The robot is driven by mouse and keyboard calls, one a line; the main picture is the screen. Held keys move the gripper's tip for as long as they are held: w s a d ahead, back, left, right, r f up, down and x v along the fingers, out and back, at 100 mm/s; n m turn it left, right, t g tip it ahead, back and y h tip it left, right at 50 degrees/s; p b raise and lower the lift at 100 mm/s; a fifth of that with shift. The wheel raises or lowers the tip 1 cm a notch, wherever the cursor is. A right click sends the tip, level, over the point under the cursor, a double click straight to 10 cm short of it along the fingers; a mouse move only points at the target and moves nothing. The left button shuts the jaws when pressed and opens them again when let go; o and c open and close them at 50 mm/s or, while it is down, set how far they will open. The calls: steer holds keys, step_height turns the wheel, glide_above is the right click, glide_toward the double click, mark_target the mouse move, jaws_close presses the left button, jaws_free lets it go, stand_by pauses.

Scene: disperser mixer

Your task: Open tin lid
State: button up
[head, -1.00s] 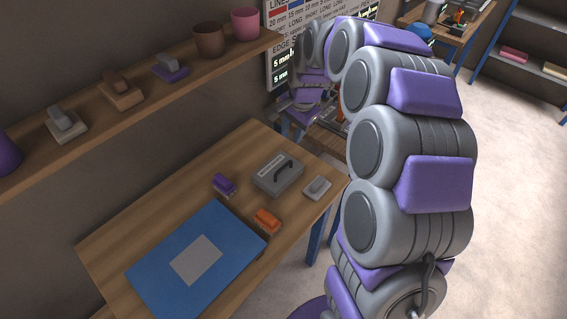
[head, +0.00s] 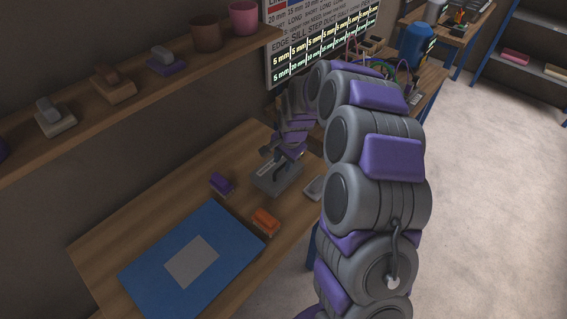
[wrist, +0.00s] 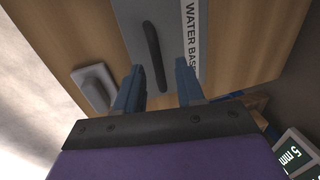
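The grey tin (head: 277,182) stands on the wooden bench, its flat lid carrying a dark bar handle. In the wrist view the lid (wrist: 180,60) fills the upper middle, with the handle (wrist: 152,48) and a white label beginning "WATER BAS". My gripper (wrist: 158,68) is open, with its two blue fingers apart. The near end of the handle shows between them, with gaps on both sides. I cannot tell how far the fingers are above the lid. In the head view my gripper (head: 284,154) is over the tin and partly hides the lid and handle.
Near the tin are a purple block (head: 221,183), an orange block (head: 265,221) and a grey block (head: 314,187). A blue mat (head: 217,222) covers the bench's front left. A shelf (head: 85,130) with pots and blocks runs along the wall.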

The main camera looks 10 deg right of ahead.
steer(key=shift+d+f, duration=0.1)
steer(key=shift+f, duration=0.2)
steer(key=shift+c, duration=0.4)
jaws_close()
stand_by(0.9)
